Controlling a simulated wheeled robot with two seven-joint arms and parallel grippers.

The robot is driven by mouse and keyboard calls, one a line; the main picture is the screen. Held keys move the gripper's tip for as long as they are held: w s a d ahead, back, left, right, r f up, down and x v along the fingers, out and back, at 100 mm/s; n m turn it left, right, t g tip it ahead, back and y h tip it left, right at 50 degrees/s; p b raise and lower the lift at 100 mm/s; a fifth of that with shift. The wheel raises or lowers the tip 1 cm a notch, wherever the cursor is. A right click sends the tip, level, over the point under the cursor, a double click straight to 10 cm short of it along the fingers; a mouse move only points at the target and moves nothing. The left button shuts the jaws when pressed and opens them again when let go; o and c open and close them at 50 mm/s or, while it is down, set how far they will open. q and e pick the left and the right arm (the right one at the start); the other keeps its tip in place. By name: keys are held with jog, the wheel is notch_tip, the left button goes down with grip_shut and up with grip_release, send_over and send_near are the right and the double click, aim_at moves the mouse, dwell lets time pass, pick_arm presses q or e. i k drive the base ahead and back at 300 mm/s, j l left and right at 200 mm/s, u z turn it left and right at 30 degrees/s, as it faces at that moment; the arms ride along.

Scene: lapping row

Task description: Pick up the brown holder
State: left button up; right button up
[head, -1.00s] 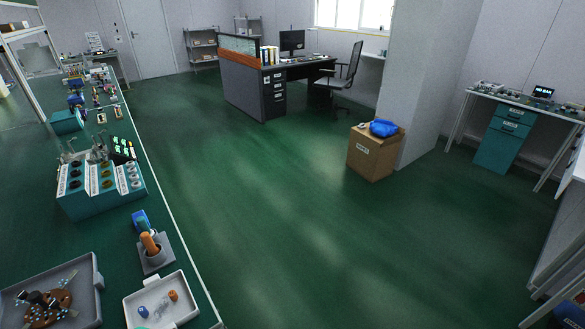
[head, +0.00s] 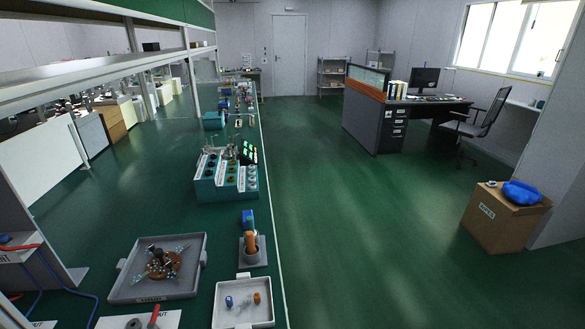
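No gripper of mine is in the head view. Several orange-brown things show on the green bench at the left. An orange-brown upright cylinder (head: 250,240) stands in a grey block (head: 252,258). A smaller orange-brown piece (head: 257,298) lies in a white tray (head: 243,317), beside a blue piece (head: 229,301) and a clear one. A brown round piece (head: 164,266) with dark knobs and pale blue bits around it lies in a grey tray (head: 124,288). I cannot tell for sure which of these is the brown holder.
A teal rack (head: 212,191) with cups stands farther along the bench, and a blue item (head: 248,218) is behind the grey block. A shelf (head: 110,85) overhangs the bench's left. The green floor right of the bench is clear up to a cardboard box (head: 503,222).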

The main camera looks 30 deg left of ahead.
aim_at(156, 269)
jog(key=u, duration=2)
